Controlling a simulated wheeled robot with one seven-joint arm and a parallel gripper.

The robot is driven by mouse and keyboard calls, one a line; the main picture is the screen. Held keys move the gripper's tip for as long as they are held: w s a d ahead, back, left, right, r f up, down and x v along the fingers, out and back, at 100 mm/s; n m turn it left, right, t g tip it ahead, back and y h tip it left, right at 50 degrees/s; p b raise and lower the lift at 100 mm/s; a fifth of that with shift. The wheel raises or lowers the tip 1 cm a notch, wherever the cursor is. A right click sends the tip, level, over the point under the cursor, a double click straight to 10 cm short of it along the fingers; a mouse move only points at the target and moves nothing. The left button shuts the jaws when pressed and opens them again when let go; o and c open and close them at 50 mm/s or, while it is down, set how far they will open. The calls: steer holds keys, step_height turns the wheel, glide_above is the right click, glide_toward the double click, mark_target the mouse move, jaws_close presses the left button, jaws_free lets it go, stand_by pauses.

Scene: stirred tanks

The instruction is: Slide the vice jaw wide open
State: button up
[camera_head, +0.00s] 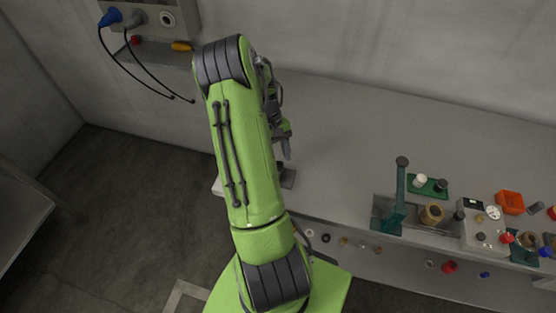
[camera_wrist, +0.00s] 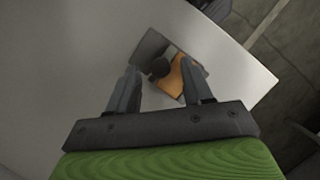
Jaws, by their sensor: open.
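The vice (camera_wrist: 150,45) sits near a corner of the pale bench top in the wrist view. It shows as a dark grey block, with a dark round knob (camera_wrist: 159,68) and an orange-brown block (camera_wrist: 177,72) beside it. In the head view the vice (camera_head: 288,181) is a small dark shape at the bench's front left edge, partly hidden by my arm. My gripper (camera_wrist: 157,82) is open, with its two fingers apart on either side of the knob and orange-brown block. I cannot tell whether they touch. In the head view my gripper (camera_head: 287,148) points down above the vice.
A teal stand (camera_head: 400,195), a green tray (camera_head: 429,188), an instrument box (camera_head: 484,228) and an orange bin (camera_head: 510,202) crowd the bench's right side. A grey wall box (camera_head: 150,18) with hanging cables is at upper left. The middle of the bench is clear.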

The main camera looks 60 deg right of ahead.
steer(key=shift+x, duration=0.8)
steer(key=shift+c, duration=0.4)
jaws_close()
